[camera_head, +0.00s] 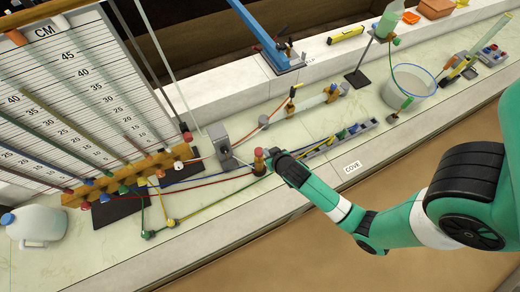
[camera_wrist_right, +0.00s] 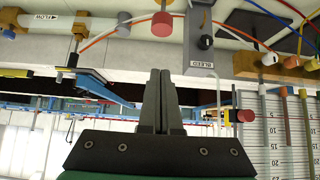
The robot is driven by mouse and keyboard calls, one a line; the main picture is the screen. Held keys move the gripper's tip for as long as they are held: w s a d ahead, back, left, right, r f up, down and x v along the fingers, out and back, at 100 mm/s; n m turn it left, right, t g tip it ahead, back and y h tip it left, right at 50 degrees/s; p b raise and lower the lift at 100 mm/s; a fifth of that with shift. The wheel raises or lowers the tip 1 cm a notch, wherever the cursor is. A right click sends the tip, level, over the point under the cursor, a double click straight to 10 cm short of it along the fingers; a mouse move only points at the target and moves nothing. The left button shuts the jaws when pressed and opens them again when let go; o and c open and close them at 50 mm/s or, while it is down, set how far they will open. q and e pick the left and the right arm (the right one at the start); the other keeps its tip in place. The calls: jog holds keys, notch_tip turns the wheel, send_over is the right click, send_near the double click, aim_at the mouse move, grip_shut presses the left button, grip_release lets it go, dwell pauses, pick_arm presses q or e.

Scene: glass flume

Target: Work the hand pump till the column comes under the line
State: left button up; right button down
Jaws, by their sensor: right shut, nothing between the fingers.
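A small brown post with a red knob (camera_head: 259,158), which looks like the hand pump, stands on the bench; its red knob (camera_wrist_right: 162,24) shows just beyond my fingertips in the wrist view. My right gripper (camera_head: 274,155) is shut and empty, close to the post's right side; its fingers (camera_wrist_right: 160,75) are together in the wrist view. I cannot tell whether they touch the knob. Coloured columns lean along the CM scale board (camera_head: 75,75) at left, which also shows in the wrist view (camera_wrist_right: 290,130). No marked line is clear to me. My left gripper is out of view.
A grey box with a black knob (camera_head: 219,141), labelled BLEED in the wrist view, stands left of the post. Coloured hoses run across the bench to a wooden manifold (camera_head: 130,178). A jug (camera_head: 35,225), clear bucket (camera_head: 409,84) and COVE label (camera_head: 352,167) are around.

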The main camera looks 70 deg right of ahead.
jog(key=b, duration=0.2)
send_over(258, 149)
jog(key=s+a, duration=0.2)
notch_tip(258, 149, down, 6)
jog(key=shift+r, duration=0.25)
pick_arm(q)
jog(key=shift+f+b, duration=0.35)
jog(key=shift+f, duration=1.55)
pick_arm(e)
jog(key=shift+f, duration=2.05)
notch_tip(258, 149, down, 5)
jog(key=b, duration=0.5)
jog(key=shift+f, duration=0.2)
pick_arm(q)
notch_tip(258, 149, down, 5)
pick_arm(e)
jog(key=shift+s, duration=0.1)
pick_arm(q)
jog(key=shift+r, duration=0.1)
pick_arm(e)
jog(key=shift+r, duration=0.15)
